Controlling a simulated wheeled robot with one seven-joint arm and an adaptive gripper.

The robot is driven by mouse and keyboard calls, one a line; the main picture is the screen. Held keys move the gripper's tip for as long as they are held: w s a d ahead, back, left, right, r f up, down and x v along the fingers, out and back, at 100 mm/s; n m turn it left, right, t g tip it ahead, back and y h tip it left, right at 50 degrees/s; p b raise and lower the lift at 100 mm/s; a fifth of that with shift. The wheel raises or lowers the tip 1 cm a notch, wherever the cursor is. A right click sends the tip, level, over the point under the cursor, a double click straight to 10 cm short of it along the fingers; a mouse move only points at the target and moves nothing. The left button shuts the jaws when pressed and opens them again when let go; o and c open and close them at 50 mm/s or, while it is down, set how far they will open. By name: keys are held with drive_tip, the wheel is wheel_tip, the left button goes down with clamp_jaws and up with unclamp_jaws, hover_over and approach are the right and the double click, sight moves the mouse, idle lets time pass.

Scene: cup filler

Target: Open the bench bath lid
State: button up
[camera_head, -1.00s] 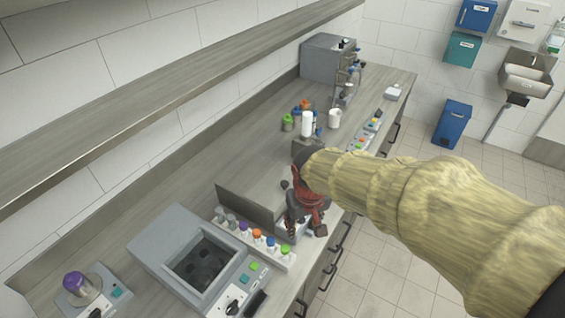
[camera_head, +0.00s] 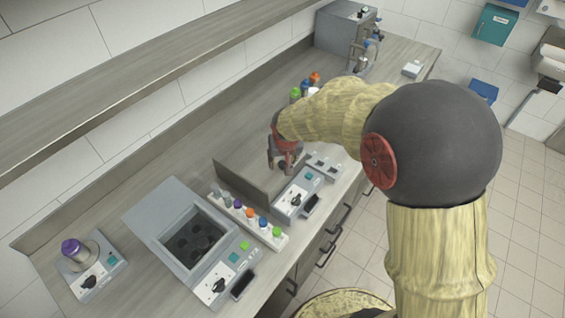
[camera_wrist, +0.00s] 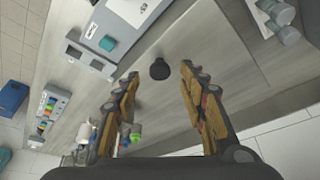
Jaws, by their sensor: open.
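The closed bench bath lid (camera_wrist: 200,42) is a flat grey plate with a round black knob (camera_wrist: 160,69). The bath's control panel (camera_head: 297,196) faces the front of the bench, and its dark left side wall (camera_head: 238,183) shows in the head view. My gripper (camera_head: 281,166) points down over the lid. In the wrist view my gripper (camera_wrist: 161,74) is open, with the knob centred between its two fingertips. The fingers look clear of the knob; the exact height gap cannot be told. In the head view my gripper hides the knob.
A rack of capped tubes (camera_head: 250,221) stands close left of the bath. Left of it are an open heater block (camera_head: 163,228) and a purple-capped flask on a stirrer (camera_head: 92,267). Capped bottles (camera_head: 305,90) and a grey machine (camera_head: 340,30) stand farther back.

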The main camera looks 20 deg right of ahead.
drive_tip(key=shift+x, duration=1.05)
drive_tip(key=shift+c, duration=1.1)
drive_tip(key=c, duration=0.7)
clamp_jaws()
